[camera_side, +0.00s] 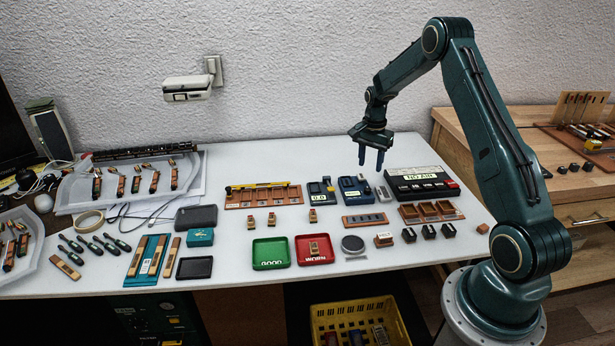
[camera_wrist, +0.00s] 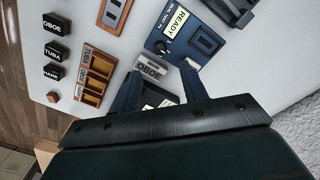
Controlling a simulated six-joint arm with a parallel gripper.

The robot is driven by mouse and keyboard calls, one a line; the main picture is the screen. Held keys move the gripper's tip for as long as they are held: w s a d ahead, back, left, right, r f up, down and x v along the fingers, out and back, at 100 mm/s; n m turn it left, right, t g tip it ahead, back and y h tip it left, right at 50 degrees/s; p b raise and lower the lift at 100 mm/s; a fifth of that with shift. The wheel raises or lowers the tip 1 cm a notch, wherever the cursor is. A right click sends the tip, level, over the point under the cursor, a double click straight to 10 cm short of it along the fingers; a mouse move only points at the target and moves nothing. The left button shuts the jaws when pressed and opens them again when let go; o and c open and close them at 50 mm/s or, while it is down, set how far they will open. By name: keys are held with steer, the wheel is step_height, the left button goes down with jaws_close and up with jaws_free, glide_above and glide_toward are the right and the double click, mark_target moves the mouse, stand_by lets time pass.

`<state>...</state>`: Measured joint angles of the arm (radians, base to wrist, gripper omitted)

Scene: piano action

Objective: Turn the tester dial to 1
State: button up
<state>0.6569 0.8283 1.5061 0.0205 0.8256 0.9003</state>
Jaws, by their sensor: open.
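The tester is a blue box (camera_wrist: 183,42) with a yellow READY display, seen in the wrist view. Its small black dial (camera_wrist: 160,47) sits beside the display; its numerals and setting are too small to read. In the side view the tester (camera_side: 355,188) is at the right middle of the table, below and left of my gripper. My gripper (camera_side: 370,165) points down in the air above the table, with its fingers apart and nothing between them. In the wrist view its fingertips (camera_wrist: 160,69) frame a grey block marked OBOE, with the dial just beyond them.
The black NO AIR box (camera_side: 422,182) stands right of the tester. A second blue device (camera_side: 322,192) reading 0.0 stands to its left. The grey OBOE block (camera_side: 383,194) lies beside the tester. A wooden compartment tray (camera_side: 430,211) and several black blocks lie nearer the front.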

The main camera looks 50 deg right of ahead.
mark_target(368, 188)
step_height(368, 188, down, 9)
steer(key=shift+s+f, duration=0.1)
stand_by(0.4)
jaws_close()
steer(key=shift+n, duration=0.4)
steer(key=n, duration=1.1)
stand_by(0.4)
stand_by(0.4)
